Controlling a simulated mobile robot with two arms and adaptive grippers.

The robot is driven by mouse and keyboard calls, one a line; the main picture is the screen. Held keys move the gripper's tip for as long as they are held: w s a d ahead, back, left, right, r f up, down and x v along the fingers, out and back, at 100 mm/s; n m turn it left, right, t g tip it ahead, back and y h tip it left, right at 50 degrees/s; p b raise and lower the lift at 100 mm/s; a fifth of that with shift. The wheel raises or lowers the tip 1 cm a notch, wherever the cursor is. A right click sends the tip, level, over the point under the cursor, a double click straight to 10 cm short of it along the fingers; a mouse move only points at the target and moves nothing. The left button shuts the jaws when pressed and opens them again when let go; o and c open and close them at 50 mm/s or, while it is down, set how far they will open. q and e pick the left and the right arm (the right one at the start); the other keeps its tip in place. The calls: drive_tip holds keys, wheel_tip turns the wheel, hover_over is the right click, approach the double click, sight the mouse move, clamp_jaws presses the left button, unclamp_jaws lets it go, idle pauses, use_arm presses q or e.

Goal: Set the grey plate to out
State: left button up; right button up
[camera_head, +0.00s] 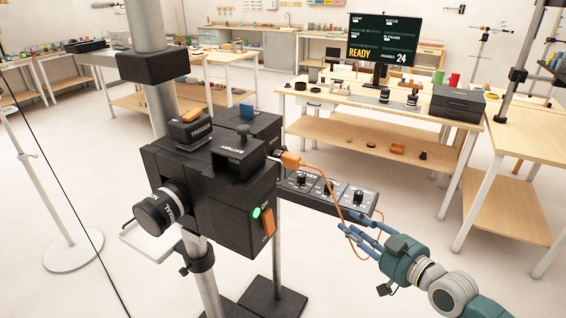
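A black box-shaped device (205,195) stands on a metal post at the centre left, with a round lens-like knob (160,212) on its front. A light grey plate (150,240) sticks out below that knob, toward the lower left. Part of the plate is hidden by the knob and the device. My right gripper (346,221), teal with blue fingers, is to the right of the device, well apart from the plate. Its fingers are extended and apart, and they look empty. My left gripper is not in view.
A panel with several knobs (325,192) projects right from the device, near my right fingers. An orange cable (340,195) hangs from an orange plug (291,159). A green light (256,212) and orange switch (268,222) are on the device's side. A monitor (383,40) reads READY.

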drive_tip(key=s+a+r+n+y, duration=0.2)
drive_tip(key=s+a+r, duration=0.15)
drive_tip(key=r, duration=0.55)
drive_tip(key=n+g+y+p, duration=0.2)
drive_tip(key=y, duration=0.2)
approach(283, 177)
drive_tip(key=p+x, duration=0.2)
drive_tip(key=x, duration=0.3)
drive_tip(key=p+x, duration=0.2)
drive_tip(key=x, duration=0.3)
drive_tip(key=shift+w+r+p, duration=0.25)
drive_tip(key=shift+w+p, duration=0.1)
drive_tip(key=shift+p, duration=0.05)
drive_tip(key=shift+c, duration=0.2)
clamp_jaws()
